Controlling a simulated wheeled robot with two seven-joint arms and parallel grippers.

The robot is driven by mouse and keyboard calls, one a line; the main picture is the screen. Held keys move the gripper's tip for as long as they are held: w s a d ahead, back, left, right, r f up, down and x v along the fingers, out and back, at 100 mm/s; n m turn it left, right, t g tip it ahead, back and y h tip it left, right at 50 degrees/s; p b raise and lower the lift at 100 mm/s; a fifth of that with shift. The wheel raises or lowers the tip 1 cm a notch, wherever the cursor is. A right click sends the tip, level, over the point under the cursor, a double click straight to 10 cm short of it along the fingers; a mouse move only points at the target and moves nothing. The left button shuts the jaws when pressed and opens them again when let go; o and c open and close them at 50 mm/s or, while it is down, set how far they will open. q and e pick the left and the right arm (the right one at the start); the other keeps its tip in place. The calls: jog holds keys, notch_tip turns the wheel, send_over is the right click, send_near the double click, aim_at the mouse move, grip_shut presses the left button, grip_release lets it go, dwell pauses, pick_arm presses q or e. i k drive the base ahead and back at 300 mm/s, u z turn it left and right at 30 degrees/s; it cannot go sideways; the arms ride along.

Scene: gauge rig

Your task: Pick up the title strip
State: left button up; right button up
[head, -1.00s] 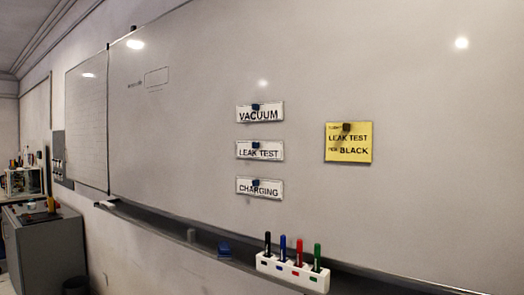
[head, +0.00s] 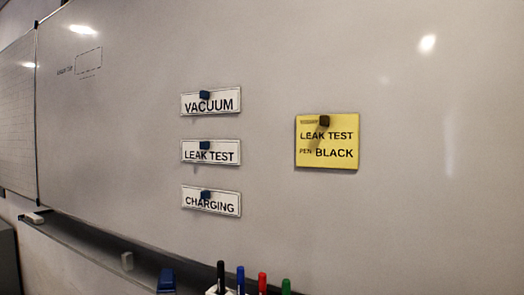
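Three white title strips are held on the whiteboard by dark blue magnets, one above another. The top strip reads VACUUM (head: 211,106), the middle one LEAK TEST (head: 211,156), the bottom one CHARGING (head: 211,206). A yellow card (head: 340,162) to their right, under a dark magnet (head: 324,120), reads LEAK TEST and PEN BLACK. A small drawn rectangle (head: 88,63) with a short label beside it is at the board's upper left. Neither of my grippers is in view.
A dark tray ledge (head: 90,245) runs below the whiteboard (head: 420,200).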

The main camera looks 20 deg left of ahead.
aim_at(217, 152)
jog(key=u, duration=0.2)
jog(key=i, duration=1)
jog(key=u, duration=0.7)
